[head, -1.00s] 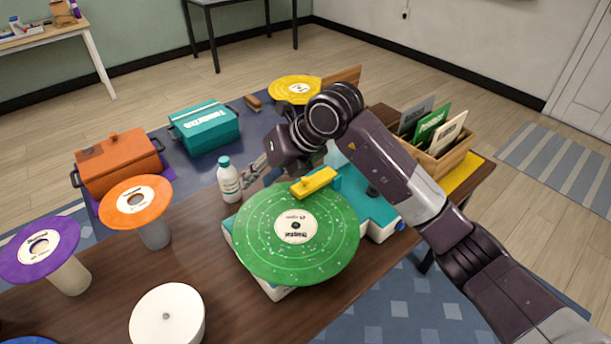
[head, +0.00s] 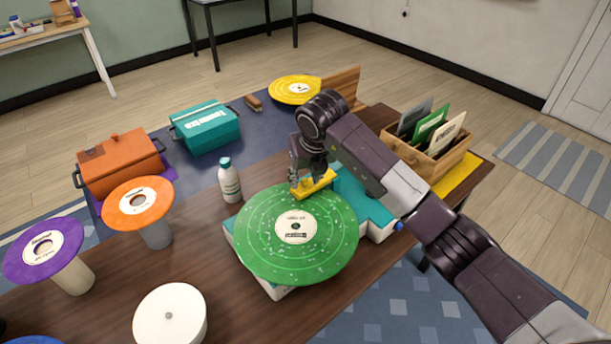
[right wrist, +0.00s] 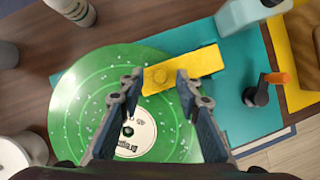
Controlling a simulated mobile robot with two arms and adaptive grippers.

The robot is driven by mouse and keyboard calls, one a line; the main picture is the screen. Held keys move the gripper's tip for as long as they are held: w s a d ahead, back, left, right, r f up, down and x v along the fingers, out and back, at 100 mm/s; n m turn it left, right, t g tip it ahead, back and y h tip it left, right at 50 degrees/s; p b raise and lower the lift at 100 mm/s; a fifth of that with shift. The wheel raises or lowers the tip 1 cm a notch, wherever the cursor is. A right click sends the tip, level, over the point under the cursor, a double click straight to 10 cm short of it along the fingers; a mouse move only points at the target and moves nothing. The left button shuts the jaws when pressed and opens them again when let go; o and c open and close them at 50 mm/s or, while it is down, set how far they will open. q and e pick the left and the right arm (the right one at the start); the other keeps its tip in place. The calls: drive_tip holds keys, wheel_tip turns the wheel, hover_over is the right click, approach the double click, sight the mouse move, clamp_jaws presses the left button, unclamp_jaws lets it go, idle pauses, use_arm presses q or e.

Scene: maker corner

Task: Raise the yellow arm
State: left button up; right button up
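The yellow arm (head: 322,183) lies over the back edge of a green record (head: 258,237) on the teal and white turntable (head: 368,208). My right gripper (head: 307,184) points down at that end. My left gripper is not in view.
A white bottle (head: 230,182) stands left of the turntable. A wooden crate of sleeves (head: 440,166) is at the right. Orange (head: 160,195) and purple (head: 70,262) records on stands and a white disc (head: 150,318) are at the left.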

clamp_jaws()
idle(0.5)
